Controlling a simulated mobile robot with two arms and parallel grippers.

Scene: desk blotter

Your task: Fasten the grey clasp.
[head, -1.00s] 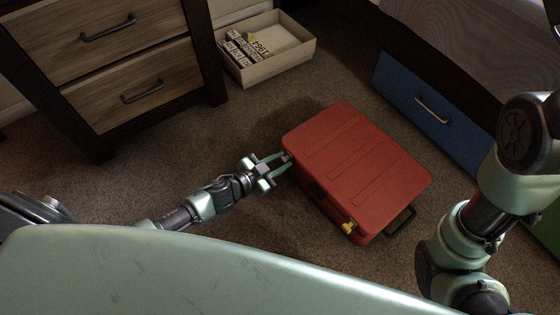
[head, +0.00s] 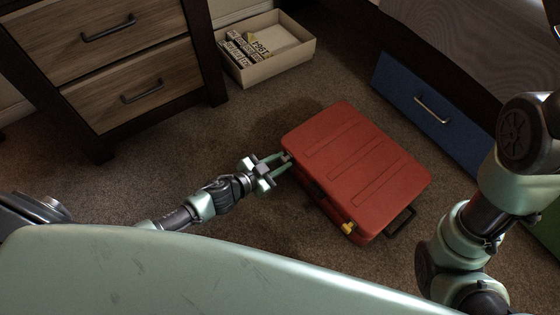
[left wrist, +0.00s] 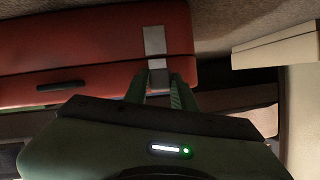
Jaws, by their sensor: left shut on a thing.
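A red case (head: 357,157) lies flat on the carpet with its lid down. The grey clasp (left wrist: 155,43) is a small plate near one end of the case's front, crossing the dark seam in the left wrist view; in the head view it is a tiny grey spot mostly hidden at my fingertips. My left gripper (head: 285,160) reaches it from the left. In the left wrist view its green fingers (left wrist: 160,80) stand on either side of the clasp's lower part and are shut on it. A yellow clasp (head: 348,228) is at the near end of the front. My right gripper is out of view.
A black handle (head: 403,222) sticks out at the case's right end. A wooden drawer unit (head: 130,75) stands at the left. An open box (head: 285,60) with small number blocks lies behind. A blue drawer (head: 425,95) is at the right. Carpet around the case is clear.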

